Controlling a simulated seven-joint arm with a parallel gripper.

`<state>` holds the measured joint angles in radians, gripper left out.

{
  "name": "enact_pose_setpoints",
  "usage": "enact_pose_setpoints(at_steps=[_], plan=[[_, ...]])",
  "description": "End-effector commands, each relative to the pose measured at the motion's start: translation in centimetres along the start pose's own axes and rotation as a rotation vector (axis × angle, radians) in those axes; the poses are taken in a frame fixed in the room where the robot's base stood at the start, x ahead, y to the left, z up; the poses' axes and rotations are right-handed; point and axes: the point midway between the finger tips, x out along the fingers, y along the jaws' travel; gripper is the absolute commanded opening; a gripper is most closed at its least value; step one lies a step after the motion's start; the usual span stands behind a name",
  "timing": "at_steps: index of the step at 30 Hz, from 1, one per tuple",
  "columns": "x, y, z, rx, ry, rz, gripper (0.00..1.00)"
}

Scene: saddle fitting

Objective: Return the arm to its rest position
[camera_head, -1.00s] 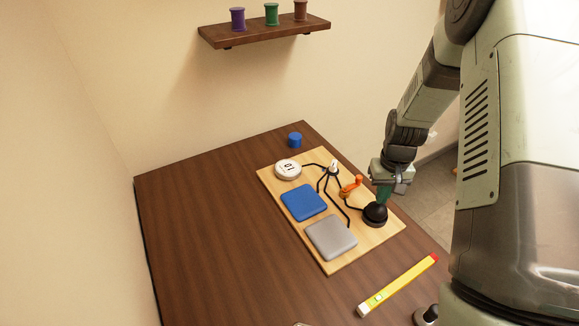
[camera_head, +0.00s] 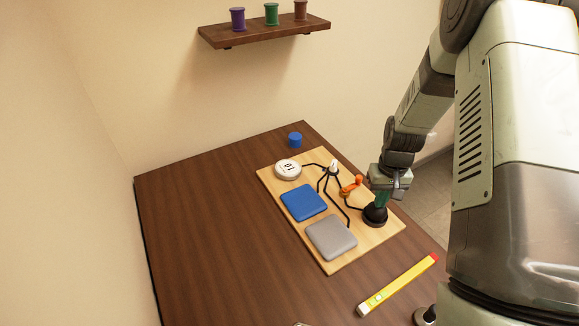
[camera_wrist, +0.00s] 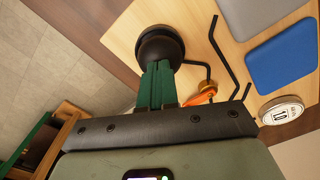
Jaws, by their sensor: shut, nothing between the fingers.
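My gripper (camera_head: 382,199) is at the right edge of the wooden board (camera_head: 281,181), just above the black round base (camera_head: 375,215). Its green fingers are shut with nothing between them. In the wrist view the fingers (camera_wrist: 158,72) point at the black round piece (camera_wrist: 160,47); I cannot tell whether they touch it. My arm reaches down from the upper right.
The board holds a blue pad (camera_head: 303,202), a grey pad (camera_head: 331,238), a white dial (camera_head: 288,169), an orange lever (camera_head: 352,186) and black bent rods. A blue cap (camera_head: 295,139) and a yellow level (camera_head: 398,285) lie on the table. The table's left is clear. A shelf (camera_head: 265,30) holds spools.

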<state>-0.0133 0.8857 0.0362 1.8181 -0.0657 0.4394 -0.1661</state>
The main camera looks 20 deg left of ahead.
Motion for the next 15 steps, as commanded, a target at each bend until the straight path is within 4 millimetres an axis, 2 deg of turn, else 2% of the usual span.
enact_pose_setpoints(at_steps=[15], plan=[[1.8, 0.0, 0.0, 0.000, 0.001, 0.000, 0.00]])
